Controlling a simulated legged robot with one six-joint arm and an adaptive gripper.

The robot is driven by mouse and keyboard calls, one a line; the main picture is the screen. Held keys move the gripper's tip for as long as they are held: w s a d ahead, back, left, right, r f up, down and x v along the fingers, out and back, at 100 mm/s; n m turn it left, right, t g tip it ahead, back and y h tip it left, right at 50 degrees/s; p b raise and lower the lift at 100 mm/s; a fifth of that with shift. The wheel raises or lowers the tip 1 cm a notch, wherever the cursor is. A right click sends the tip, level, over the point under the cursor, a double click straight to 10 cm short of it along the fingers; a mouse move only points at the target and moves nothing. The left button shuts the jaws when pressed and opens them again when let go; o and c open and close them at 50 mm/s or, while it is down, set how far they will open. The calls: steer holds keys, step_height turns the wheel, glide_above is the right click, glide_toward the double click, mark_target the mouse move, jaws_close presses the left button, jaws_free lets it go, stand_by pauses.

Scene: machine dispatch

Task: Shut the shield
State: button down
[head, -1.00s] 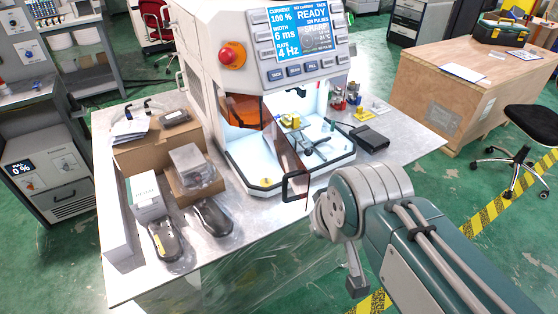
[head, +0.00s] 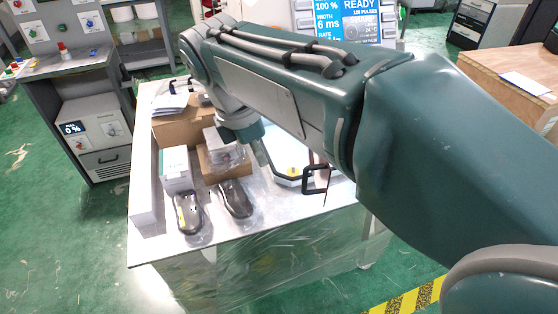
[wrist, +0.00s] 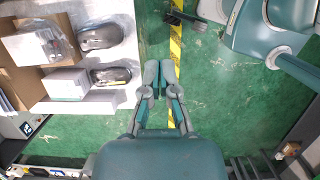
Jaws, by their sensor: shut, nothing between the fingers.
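The shield's black handle (head: 316,180) stands out at the front of the white machine, above the table's front edge. The shield's thin edge shows beside it, so it stands swung open; my arm hides most of its panel. In the wrist view my gripper (wrist: 158,80) is shut and empty, fingers side by side over the floor just beyond the table edge. In the head view the end of my arm hangs left of the handle, apart from it. A dark shape at the top of the wrist view may be the handle; I cannot tell.
The table (head: 275,215) carries cardboard boxes (head: 180,128), a white box (head: 176,168) and two wrapped dark mouse-shaped items (head: 235,198) left of the handle. A control cabinet (head: 95,130) stands at the left, a wooden crate (head: 510,100) at the right. Green floor before the table is free.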

steer(key=w+d+f, duration=0.1)
steer(key=d+f, duration=0.5)
steer(key=f, duration=0.2)
steer(key=shift+w+f, duration=0.25)
steer(key=shift+w, duration=0.15)
steer(key=shift+d, duration=0.2)
